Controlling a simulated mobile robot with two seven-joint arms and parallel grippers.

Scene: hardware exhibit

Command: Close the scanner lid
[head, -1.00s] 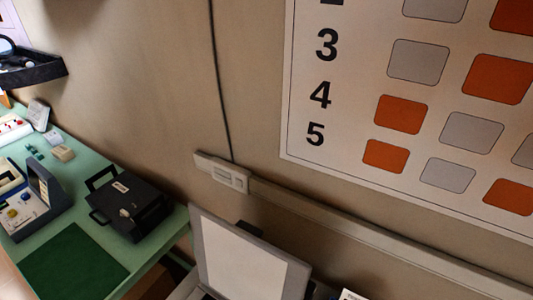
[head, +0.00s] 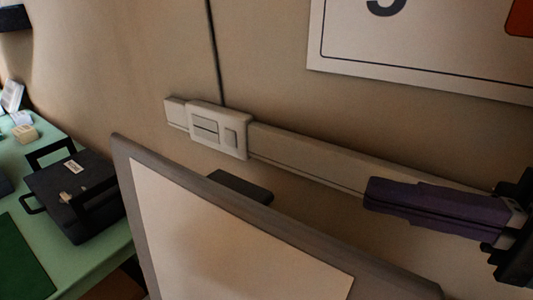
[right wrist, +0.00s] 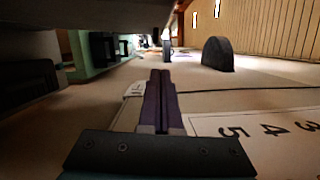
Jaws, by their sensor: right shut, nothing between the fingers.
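The scanner lid (head: 220,240) stands raised in the lower middle of the head view, a grey frame around a pale inner panel. Its lower part and the scanner's body are out of the frame. My right gripper (head: 374,193) comes in from the right with purple fingers pointing left. It is shut and empty, above the lid's right part in the picture and in front of the wall rail. No contact with the lid shows. The shut fingers also show in the right wrist view (right wrist: 161,77). My left gripper is not in view.
A wall rail (head: 310,158) with a switch box (head: 219,130) runs behind the lid. A dark block (head: 240,186) shows just past the lid's top edge. A black case (head: 75,195) stands on the green table (head: 98,262) at left. A poster (head: 430,60) hangs above.

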